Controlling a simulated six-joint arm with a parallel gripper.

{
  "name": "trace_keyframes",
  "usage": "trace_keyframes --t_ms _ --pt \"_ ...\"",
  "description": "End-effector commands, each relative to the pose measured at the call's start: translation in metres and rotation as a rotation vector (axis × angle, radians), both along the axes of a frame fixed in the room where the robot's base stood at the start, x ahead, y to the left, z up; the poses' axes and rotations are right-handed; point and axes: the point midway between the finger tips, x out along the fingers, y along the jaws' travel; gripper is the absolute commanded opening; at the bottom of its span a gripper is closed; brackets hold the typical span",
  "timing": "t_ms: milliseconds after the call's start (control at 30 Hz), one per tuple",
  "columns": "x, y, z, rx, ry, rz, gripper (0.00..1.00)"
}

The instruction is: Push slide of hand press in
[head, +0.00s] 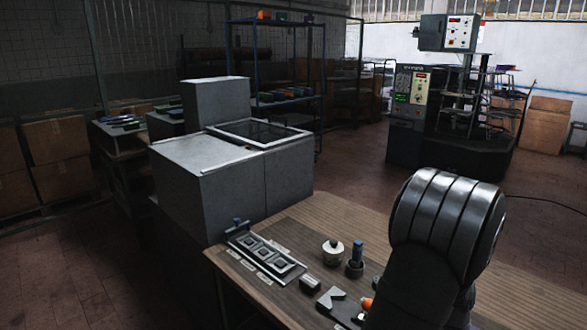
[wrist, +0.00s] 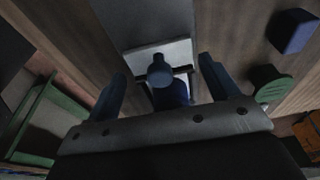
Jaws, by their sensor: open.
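In the wrist view my gripper (wrist: 162,66) is open, with one dark finger on each side of a blue knob (wrist: 160,72). The knob stands out from a pale plate (wrist: 176,52) with dark bars beside it, at the end of a grey body (wrist: 140,18). This looks like the hand press and its slide. Gaps show between the knob and both fingers, and I cannot tell how far in the slide sits. In the head view my dark arm fills the lower right; my gripper and the press cannot be made out there.
In the head view the wooden table (head: 320,215) bears a tray with square pockets (head: 285,272), a white round piece (head: 333,252), a blue peg (head: 357,252) in a dark holder and a notched block (head: 330,300).

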Motion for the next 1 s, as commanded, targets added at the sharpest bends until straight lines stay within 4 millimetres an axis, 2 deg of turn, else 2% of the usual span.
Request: trace_keyframes --t_ms 267,667,1000 --pt "0.000 0.000 0.020 0.000 -0.002 -0.001 0.80" --pt "0.002 0.002 0.022 -0.001 -0.001 0.000 0.80" --pt "0.018 0.018 0.032 -0.001 -0.001 0.001 0.80"
